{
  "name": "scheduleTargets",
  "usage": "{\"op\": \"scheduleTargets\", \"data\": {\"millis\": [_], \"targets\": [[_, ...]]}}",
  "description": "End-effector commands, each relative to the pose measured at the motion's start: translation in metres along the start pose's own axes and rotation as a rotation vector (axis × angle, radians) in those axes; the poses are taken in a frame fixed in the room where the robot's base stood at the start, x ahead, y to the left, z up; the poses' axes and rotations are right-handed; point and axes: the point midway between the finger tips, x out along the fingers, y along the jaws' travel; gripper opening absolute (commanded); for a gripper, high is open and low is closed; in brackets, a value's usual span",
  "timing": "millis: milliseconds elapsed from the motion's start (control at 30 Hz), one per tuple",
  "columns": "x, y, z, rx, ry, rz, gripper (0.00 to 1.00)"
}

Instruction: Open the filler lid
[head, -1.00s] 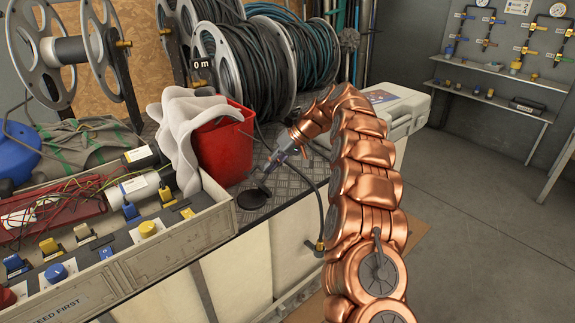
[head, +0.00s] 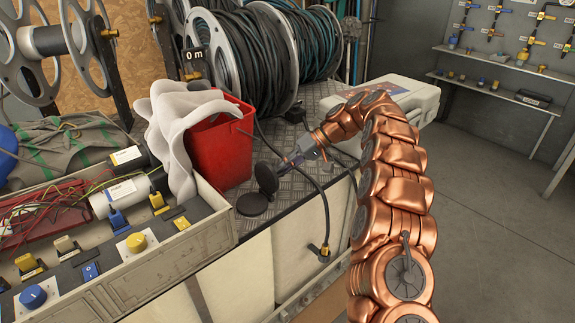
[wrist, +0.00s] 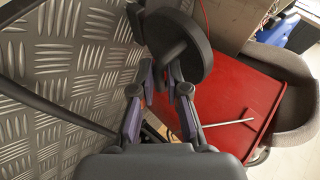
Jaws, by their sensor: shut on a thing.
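The filler lid (head: 267,179) is a black round disc. In the head view it stands tilted up on edge, beside a dark round filler opening (head: 252,205) on the tread-plate top. My gripper (head: 281,172) is at the lid's right side, shut on it. In the wrist view the lid (wrist: 190,45) shows its face with a raised grip, and my gripper's fingers (wrist: 165,78) close around that grip. The exact contact is partly hidden by the fingers.
A red bucket (head: 222,150) with a pale cloth (head: 176,125) over its rim stands close left of the lid. Hose reels (head: 250,60) stand behind. A black hose (head: 324,205) hangs over the front edge.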

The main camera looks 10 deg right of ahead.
Motion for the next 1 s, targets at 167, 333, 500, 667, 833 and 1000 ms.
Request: {"op": "scheduleTargets", "data": {"millis": [167,333,500,667,833,1000], "targets": [[0.0116,0.0083,0.0141,0.025,-0.046,-0.023,0.00],[0.0118,0.0069,0.0142,0.025,-0.047,-0.028,0.00],[0.0114,0.0064,0.0144,0.024,-0.048,-0.029,0.00],[0.0103,0.0066,0.0143,0.024,-0.046,-0.028,0.25],[0.0069,0.0074,0.0139,0.025,-0.041,-0.026,0.37],[0.0040,0.0075,0.0134,0.024,-0.036,-0.024,0.37]]}}
